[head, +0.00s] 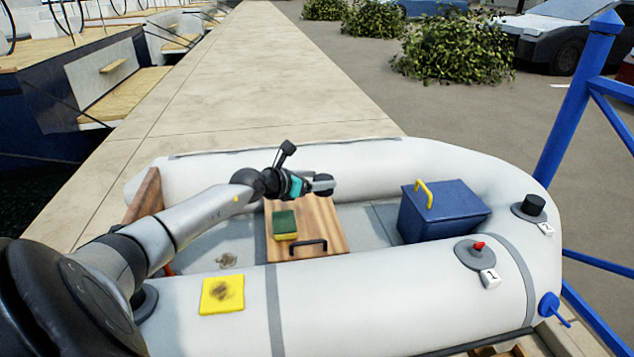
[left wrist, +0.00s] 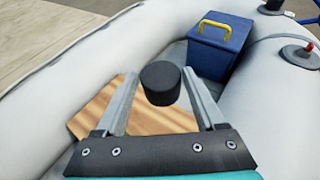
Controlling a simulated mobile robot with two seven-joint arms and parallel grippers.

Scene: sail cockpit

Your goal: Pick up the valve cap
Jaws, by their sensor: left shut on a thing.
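My left gripper (head: 322,184) is above the wooden board, inside the grey inflatable boat. It is shut on a black round valve cap (left wrist: 161,84), which sits between its two fingers in the left wrist view. In the head view the cap is mostly hidden by the gripper and only its dark edge shows. A valve with a red stem (head: 479,246), labelled 1, is on the near tube with no cap on it. Another valve (head: 534,206) at the right end has a black cap on top. My right gripper is not in view.
The wooden board (head: 325,232) has a black handle and a green and yellow sponge (head: 285,225). A blue box (head: 445,215) with a yellow handle stands to its right. A blue railing (head: 575,110) rises at right.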

